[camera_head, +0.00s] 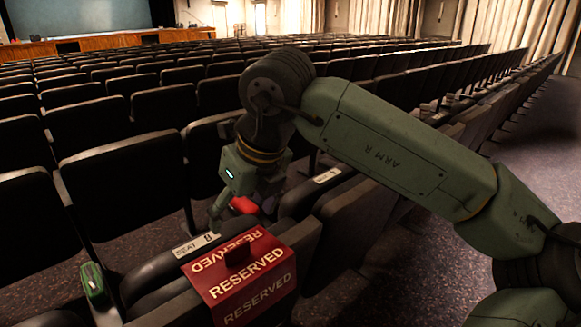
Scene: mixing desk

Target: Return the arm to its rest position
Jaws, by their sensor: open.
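My green arm reaches in from the right and bends at a dark elbow joint at upper middle. From there it points down to my gripper (219,212), which is open just above and behind the armrest with the white "SEAT" label (196,244). One finger shows clearly; the other is hard to make out. A red object (243,204) shows just right of the gripper, partly hidden; I cannot tell whether they touch. A red "RESERVED" sign (262,285) with a dark knob on top sits in front of the gripper, apart from it.
A small green object (93,284) rests on the seat at lower left. Rows of dark seats (105,187) fill the hall up to the wooden stage front (100,42). A carpeted aisle (540,140) lies clear at the right, beyond my arm.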

